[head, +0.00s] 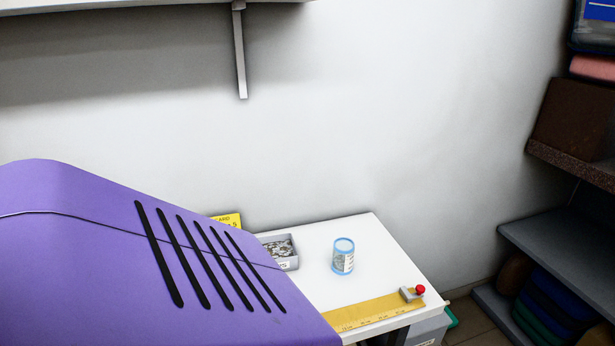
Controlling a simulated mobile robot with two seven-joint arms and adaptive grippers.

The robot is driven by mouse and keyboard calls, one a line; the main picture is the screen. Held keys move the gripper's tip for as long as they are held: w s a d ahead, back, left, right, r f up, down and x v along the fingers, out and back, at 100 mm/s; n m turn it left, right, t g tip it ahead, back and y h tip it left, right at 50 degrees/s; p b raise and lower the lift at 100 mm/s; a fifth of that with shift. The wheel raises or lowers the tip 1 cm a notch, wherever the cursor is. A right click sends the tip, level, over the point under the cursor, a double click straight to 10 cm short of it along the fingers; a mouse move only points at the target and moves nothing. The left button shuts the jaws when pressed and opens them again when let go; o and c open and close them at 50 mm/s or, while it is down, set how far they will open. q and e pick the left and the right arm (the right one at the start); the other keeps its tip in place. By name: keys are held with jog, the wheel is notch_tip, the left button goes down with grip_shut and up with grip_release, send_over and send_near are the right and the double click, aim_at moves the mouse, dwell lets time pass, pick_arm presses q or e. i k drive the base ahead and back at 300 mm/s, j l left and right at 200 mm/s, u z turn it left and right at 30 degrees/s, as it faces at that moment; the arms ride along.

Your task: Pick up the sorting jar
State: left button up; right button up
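The sorting jar (343,256) is most likely the small light-blue cylinder with a pale top and a printed label. It stands upright on the white table (375,237), right of a grey tray. Nothing touches it. Neither of my grippers shows in the head view.
A large purple slotted body (80,245) fills the lower left and hides part of the table. The grey tray (291,263) holds small metallic pieces; a yellow sign (228,219) is behind. A yellow ruler (372,311) lies along the front edge. Shelves (560,245) stand right.

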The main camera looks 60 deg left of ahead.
aim_at(343, 251)
jog(key=k+u, duration=0.2)
jog(key=u, duration=1.35)
jog(key=i+l+u, duration=0.2)
